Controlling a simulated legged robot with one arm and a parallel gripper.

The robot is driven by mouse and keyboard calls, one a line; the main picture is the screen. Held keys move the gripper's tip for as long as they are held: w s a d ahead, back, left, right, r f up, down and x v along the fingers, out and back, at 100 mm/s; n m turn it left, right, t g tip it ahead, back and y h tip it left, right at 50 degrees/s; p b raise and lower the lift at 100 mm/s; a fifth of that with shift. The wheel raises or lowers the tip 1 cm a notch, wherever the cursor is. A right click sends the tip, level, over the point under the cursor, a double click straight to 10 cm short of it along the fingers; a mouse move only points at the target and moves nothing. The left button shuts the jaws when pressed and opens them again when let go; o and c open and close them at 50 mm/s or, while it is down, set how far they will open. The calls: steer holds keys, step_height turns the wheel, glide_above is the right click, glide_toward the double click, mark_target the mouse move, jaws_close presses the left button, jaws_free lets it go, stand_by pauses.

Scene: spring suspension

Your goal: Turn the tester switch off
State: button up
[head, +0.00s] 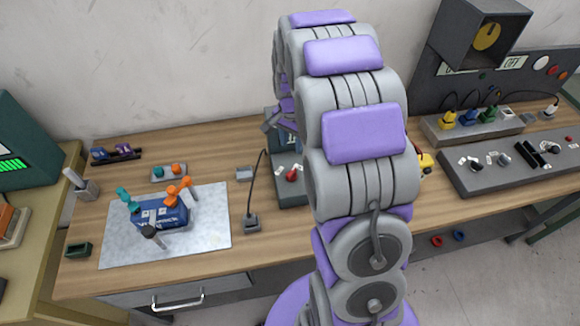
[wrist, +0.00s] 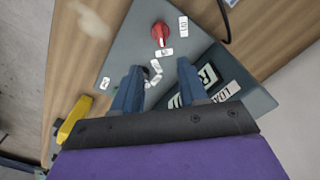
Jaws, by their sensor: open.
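The tester (head: 288,190) is a grey-green box with a sloped panel on the workbench, partly hidden behind my arm in the head view. In the wrist view its grey panel (wrist: 128,42) carries a red knob (wrist: 160,35), several small white labels and a small dark control (wrist: 147,74), partly hidden by my left finger. The upright face has a dark display (wrist: 207,78) and a label. The red knob also shows in the head view (head: 292,174). My gripper (wrist: 159,66) is open above the panel, its blue fingers apart, the red knob beyond the tips. Switch position is unclear.
A yellow plug-like part (wrist: 74,118) lies beside the tester. A blue device with orange and teal clips (head: 165,216) stands on a metal mat. A control panel (head: 510,160) sits at right.

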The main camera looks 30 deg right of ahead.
mark_target(292, 171)
step_height(292, 171, down, 14)
steer(key=shift+r+b, duration=0.15)
steer(key=shift+b, duration=0.5)
jaws_close()
